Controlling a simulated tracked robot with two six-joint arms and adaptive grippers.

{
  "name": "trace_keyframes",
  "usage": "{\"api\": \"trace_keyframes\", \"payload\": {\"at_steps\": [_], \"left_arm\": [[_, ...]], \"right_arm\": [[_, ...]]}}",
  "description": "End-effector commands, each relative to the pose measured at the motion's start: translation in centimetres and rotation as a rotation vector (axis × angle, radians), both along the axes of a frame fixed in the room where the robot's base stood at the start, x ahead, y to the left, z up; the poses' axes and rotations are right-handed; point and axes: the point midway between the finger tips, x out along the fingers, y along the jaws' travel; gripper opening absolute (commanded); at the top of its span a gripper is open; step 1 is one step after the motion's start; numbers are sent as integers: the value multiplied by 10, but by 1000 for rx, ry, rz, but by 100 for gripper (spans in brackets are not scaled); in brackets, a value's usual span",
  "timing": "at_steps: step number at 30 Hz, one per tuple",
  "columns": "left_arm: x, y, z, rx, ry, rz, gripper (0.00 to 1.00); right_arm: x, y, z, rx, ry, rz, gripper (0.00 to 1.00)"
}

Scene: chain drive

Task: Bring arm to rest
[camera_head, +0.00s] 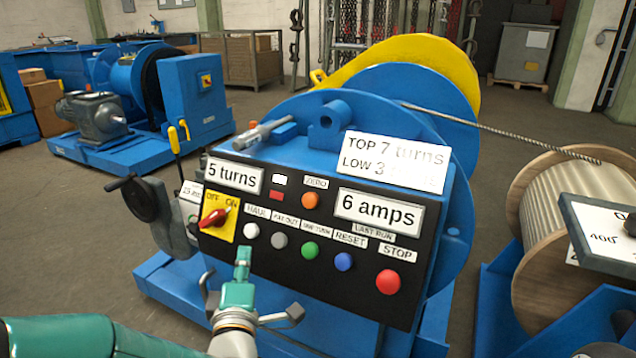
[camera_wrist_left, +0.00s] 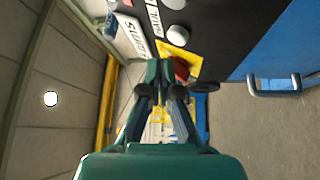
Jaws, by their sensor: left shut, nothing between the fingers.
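My left gripper (camera_head: 243,256) is in front of the lower left part of the black control panel (camera_head: 300,240), with its fingertips pointing up. It is shut and empty. In the left wrist view my left gripper (camera_wrist_left: 165,68) points toward the panel's edge near the yellow plate with the red OFF/ON switch (camera_wrist_left: 181,69). In the head view the red switch (camera_head: 213,217) sits up and left of the fingertips, apart from them. My right gripper is not in view.
The panel has several coloured buttons, with a red STOP button (camera_head: 388,282) at right. A crank handle (camera_head: 146,200) stands left of the panel. A wooden rope spool (camera_head: 535,215) stands at right. Open floor lies at left.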

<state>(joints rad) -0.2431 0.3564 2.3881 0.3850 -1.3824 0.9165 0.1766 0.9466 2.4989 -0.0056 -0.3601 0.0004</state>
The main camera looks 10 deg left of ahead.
Motion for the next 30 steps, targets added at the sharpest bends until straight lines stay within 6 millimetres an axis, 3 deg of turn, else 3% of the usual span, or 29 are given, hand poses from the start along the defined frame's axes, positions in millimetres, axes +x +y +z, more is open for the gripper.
{"api": "trace_keyframes", "payload": {"at_steps": [3,8,12,15,18,21,24,28,30], "left_arm": [[7,23,-63,23,126,43,0],[-2,33,-178,73,407,-1,0],[-36,24,-280,159,705,-131,0],[-76,9,-343,228,913,-276,0],[-121,-10,-389,302,1086,-456,0],[-164,-30,-416,380,1206,-654,0],[-203,-50,-430,475,1280,-874,0],[-245,-65,-432,625,1308,-1166,0],[-253,-69,-425,698,1291,-1253,0]], "right_arm": [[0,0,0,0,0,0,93],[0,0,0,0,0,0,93],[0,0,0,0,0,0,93],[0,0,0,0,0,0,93],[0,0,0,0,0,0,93],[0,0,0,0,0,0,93],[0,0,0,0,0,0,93],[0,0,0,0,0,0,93],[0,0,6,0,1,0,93]]}}
